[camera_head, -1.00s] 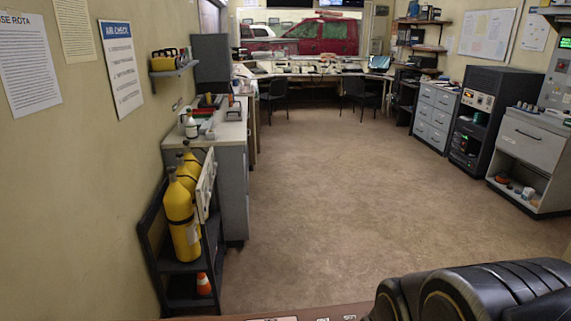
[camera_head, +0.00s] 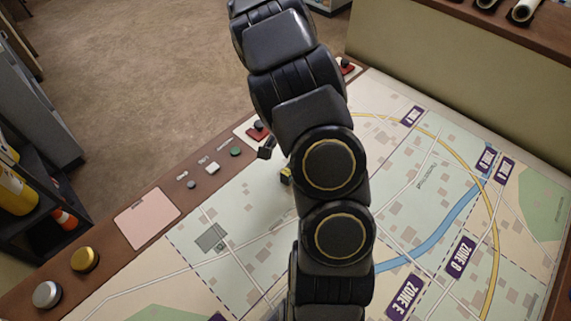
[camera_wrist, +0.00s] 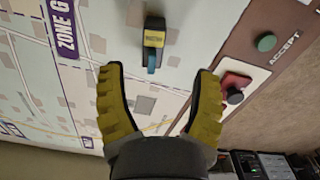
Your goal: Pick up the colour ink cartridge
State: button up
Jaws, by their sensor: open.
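A small black cartridge with a yellow label (camera_wrist: 154,40) and a blue end lies on the map-topped console. The label's text is too small to read. A small yellow and black shape in the head view (camera_head: 285,175), partly hidden beside my arm, appears to be the same cartridge. My gripper (camera_wrist: 159,72) is open and empty. Its two yellow-padded fingers are spread, with the cartridge just beyond and between their tips, and no contact shows. In the head view my arm hides most of my gripper.
The console map (camera_head: 260,230) is mostly bare. Its brown border carries a green button (camera_head: 236,152), a red-based control with a black knob (camera_head: 257,130), and gold (camera_head: 85,259) and silver (camera_head: 47,294) knobs. A ledge stands at upper right.

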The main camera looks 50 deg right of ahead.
jog(key=shift+d+f, duration=0.25)
jog(key=shift+f, duration=0.65)
jog(key=f, duration=0.6)
jog(key=shift+s+d+f, duration=0.2)
jog(key=shift+s+f, duration=0.15)
jog(key=shift+f, duration=0.05)
grip_shut()
